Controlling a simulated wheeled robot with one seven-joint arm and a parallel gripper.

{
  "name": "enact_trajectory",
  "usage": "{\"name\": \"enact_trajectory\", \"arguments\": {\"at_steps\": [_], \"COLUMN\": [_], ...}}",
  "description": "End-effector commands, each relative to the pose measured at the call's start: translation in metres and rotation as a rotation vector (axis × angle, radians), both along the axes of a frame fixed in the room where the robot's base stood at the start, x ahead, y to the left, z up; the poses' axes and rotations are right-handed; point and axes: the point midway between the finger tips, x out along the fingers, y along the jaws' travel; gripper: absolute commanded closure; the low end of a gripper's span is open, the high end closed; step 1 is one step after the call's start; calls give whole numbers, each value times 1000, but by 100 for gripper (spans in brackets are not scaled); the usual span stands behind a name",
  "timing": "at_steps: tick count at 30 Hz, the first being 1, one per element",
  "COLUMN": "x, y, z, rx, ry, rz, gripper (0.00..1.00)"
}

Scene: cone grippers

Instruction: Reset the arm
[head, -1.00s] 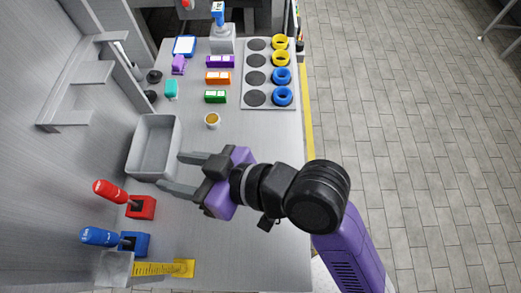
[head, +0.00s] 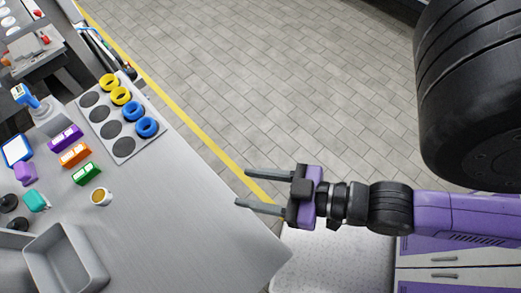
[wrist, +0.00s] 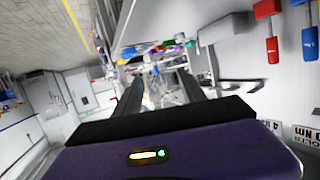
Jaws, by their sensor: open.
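My gripper (head: 241,189) is open and empty in the head view. Its two grey fingers point left, over the table's right edge and the floor beside it. My purple and black arm reaches in from the right. In the wrist view the two dark fingers (wrist: 160,95) stand apart with nothing between them, and the purple gripper body fills the bottom. The background there is blurred.
The grey table (head: 190,225) holds a grey bin (head: 62,262), a small cup (head: 101,197), green (head: 87,173), orange (head: 75,154) and purple (head: 66,137) boxes. A panel (head: 135,92) carries blue and yellow rings. The tiled floor (head: 260,80) is open.

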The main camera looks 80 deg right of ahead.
Motion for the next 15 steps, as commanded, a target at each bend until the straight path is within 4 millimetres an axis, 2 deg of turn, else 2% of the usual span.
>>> {"name": "enact_trajectory", "arguments": {"at_steps": [1,6,15], "x": [-10,-23,-24], "y": [-3,-8,-8], "z": [3,11,12], "rx": [-14,-39,-41], "ry": [-2,-23,-26], "rz": [1,6,6], "gripper": [52,52,52]}}
